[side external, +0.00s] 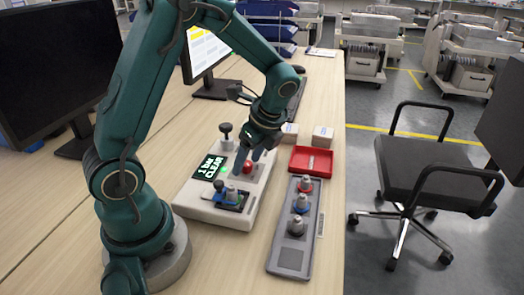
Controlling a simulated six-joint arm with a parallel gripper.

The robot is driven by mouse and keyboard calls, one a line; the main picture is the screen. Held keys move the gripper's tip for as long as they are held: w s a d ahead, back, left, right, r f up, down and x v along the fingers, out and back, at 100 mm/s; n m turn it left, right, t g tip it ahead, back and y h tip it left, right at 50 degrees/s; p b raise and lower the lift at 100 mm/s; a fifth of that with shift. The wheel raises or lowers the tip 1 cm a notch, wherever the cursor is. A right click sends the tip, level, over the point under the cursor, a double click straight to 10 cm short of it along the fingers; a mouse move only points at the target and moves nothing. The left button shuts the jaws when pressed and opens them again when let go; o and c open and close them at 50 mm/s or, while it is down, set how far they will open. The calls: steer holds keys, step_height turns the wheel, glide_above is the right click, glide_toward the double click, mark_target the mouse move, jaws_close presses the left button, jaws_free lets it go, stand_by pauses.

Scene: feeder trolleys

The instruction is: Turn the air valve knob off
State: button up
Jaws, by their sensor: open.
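A white panel box (188,206) lies on the bench and carries a dark display (210,166) reading "1 bar CLEAR". A black knob (226,129) on a grey base stands upright at the panel's far left corner. A round red knob (247,167) sits at the panel's right side. I cannot tell for sure which one is the air valve knob. My gripper (252,158) points down over the panel's right part, open, its fingers close to the red knob. Contact cannot be made out. The black knob is left of my gripper, apart from it.
On the panel's front is a dark nest (231,201) with a grey and blue fitting. A grey tray (291,257) holds several fittings to the right. A red bin (299,161) and small boxes (323,133) stand behind it. Monitors (55,70) stand left; a chair (430,165) is beyond the bench edge.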

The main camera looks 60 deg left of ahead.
jaws_close()
steer(key=n+g, duration=0.1)
steer(key=n, duration=0.2)
steer(key=shift+w+a+n+h, duration=0.1)
steer(key=shift+n+h, duration=0.3)
steer(key=n+g+h, duration=0.1)
steer(key=n, duration=0.3)
steer(key=shift+w+a+n, duration=0.1)
steer(key=shift+n, duration=0.2)
steer(key=n+h, duration=0.2)
steer(key=n, duration=0.2)
steer(key=shift+a+g, duration=0.1)
steer(key=shift+g, duration=0.3)
steer(key=n+h, duration=0.1)
steer(key=n, duration=0.4)
steer(key=shift+a+h, duration=0.15)
steer(key=shift+h, duration=0.25)
